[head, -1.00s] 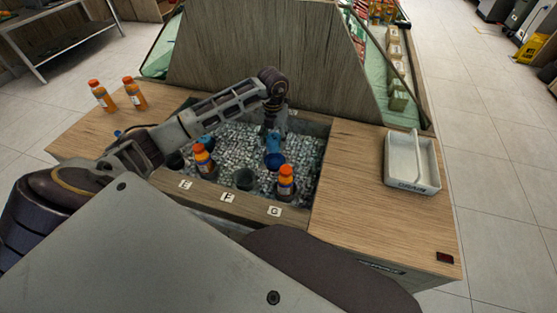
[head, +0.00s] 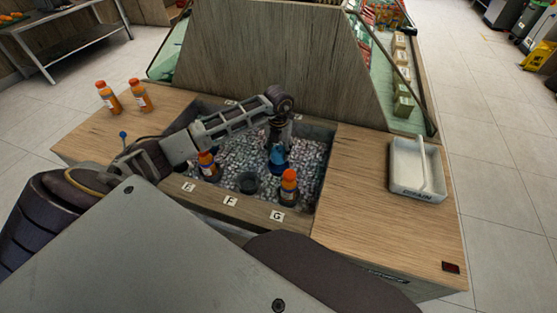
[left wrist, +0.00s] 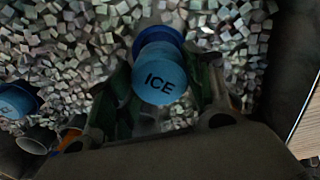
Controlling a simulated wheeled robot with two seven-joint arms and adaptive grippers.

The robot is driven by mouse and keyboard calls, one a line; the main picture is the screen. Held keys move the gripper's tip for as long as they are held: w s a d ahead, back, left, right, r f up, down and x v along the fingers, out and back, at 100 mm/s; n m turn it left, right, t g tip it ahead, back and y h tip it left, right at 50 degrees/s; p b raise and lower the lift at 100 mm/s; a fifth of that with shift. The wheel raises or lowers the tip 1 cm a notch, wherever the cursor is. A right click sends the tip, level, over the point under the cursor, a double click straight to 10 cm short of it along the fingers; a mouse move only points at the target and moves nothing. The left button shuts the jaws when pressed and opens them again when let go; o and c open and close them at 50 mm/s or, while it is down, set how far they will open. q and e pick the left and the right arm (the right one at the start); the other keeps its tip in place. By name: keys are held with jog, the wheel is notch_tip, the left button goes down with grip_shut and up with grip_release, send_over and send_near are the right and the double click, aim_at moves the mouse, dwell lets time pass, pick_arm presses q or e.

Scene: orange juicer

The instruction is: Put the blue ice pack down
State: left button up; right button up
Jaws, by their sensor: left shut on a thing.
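The blue ice pack (head: 278,158) is in the ice-filled well (head: 320,175) of the wooden counter, behind the orange bottle near label G. Its light blue round top reads ICE in the left wrist view (left wrist: 160,82), with a darker blue part beyond. My left gripper (head: 277,144) comes down from above and is shut on the pack; in the left wrist view its fingers (left wrist: 163,98) lie on both sides of it. The pack looks roughly upright, at the level of the ice. I cannot tell whether it touches the ice. My right gripper is not in view.
Two bottles (head: 124,97) stand on the counter's left. A white tray (head: 418,170) sits right. Another blue piece (left wrist: 15,101) shows at the wrist view's left.

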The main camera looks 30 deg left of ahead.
aim_at(279, 159)
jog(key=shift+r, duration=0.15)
pick_arm(q)
jog(key=shift+f, duration=0.1)
jog(key=shift+f, duration=0.5)
notch_tip(279, 159, down, 3)
jog(key=shift+f+b, duration=0.3)
jog(key=shift+f, duration=0.3)
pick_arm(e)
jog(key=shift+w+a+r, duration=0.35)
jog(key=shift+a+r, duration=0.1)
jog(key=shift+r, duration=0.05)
